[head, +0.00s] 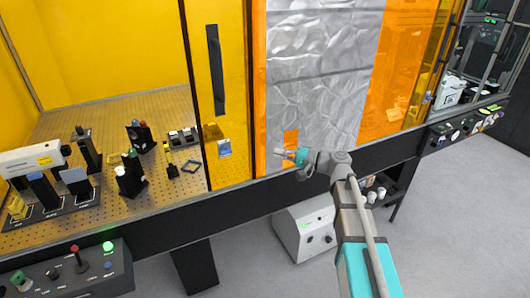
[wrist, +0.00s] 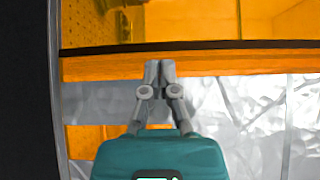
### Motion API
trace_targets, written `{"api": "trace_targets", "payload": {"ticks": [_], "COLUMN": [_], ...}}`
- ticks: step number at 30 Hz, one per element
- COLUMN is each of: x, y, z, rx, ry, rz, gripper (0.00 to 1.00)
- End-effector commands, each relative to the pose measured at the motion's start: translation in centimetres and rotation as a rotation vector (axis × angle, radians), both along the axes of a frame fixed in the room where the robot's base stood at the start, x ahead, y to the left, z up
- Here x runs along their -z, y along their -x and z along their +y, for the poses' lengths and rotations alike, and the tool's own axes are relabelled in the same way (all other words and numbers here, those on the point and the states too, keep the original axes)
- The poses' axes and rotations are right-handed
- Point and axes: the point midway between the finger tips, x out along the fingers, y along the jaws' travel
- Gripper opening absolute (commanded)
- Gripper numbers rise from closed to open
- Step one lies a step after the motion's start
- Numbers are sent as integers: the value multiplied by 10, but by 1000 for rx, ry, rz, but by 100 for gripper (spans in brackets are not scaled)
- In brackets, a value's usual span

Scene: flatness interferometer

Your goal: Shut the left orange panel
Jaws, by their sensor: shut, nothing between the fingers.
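The left orange panel (head: 232,115) is a see-through amber sheet with a black edge on its left and a long upright black handle (head: 216,70). It stands to the right of a wide opening in the enclosure front. My gripper (head: 283,154) is in front of the crinkled silver sheet, to the right of the left panel and below its handle, apart from the handle. In the wrist view my gripper's fingertips (wrist: 159,68) are together and empty, over an orange strip (wrist: 220,63) beside the silver sheet (wrist: 250,110). The handle is not clear in the wrist view.
Through the opening, a perforated optical table (head: 110,165) bears several small mounts and a white instrument (head: 30,160). A control box (head: 70,270) sits at the front left. A white unit (head: 305,230) stands under the bench. The grey floor (head: 450,230) at right is clear.

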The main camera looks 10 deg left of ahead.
Motion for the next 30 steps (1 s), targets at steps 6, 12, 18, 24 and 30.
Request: {"api": "trace_targets", "payload": {"ticks": [6, 12, 18, 24, 30], "x": [0, 0, 0, 0, 0], "y": [-4, -9, -14, -20, -4], "z": [15, 39, 67, 95, 114], "rx": [0, 0, 0, 1, 2], "ry": [0, 1, 1, 1, 1], "rz": [0, 0, 0, 0, 0], "gripper": [0, 0, 0, 0, 0]}}
